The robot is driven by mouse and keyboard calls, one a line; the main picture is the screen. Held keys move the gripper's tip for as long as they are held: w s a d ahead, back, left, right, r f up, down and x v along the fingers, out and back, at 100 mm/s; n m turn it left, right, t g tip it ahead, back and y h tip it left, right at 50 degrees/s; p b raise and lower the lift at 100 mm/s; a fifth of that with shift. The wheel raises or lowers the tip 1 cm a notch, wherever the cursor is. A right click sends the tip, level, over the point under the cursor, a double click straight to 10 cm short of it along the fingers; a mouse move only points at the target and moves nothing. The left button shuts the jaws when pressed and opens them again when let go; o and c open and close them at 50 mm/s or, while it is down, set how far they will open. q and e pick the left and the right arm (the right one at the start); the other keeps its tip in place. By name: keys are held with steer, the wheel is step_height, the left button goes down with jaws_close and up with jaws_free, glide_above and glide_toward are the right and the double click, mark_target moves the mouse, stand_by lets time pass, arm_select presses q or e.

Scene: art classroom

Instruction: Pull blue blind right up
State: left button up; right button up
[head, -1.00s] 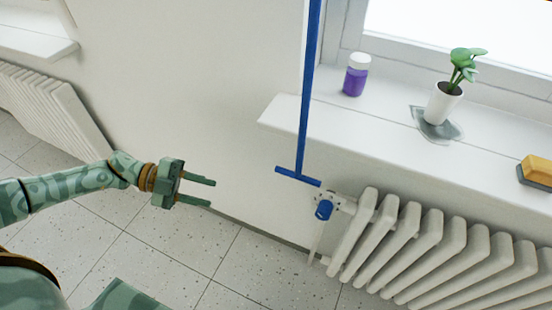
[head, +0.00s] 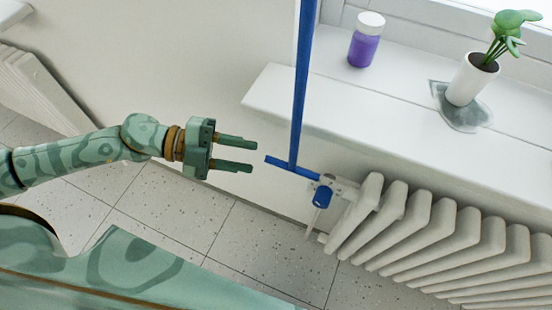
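The blue pull strap (head: 301,85) hangs down in front of the window sill and ends in a blue crossbar handle (head: 291,167). The blind itself is out of view above. My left gripper (head: 254,157) is open and empty, with its two green fingers pointing right toward the left end of the crossbar. A small gap shows between the fingertips and the crossbar. My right gripper is not in view.
A white sill (head: 390,120) holds a purple jar (head: 364,46) and a potted plant (head: 473,79) on a grey patch. Below it is a ribbed radiator (head: 430,230) with a blue valve knob (head: 322,196) close under the crossbar. Tiled floor (head: 170,235) lies lower left.

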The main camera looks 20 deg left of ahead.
mark_target(264, 160)
arm_select(q)
steer(key=x, duration=0.7)
steer(key=shift+s, duration=0.1)
steer(key=shift+a, duration=0.1)
jaws_close()
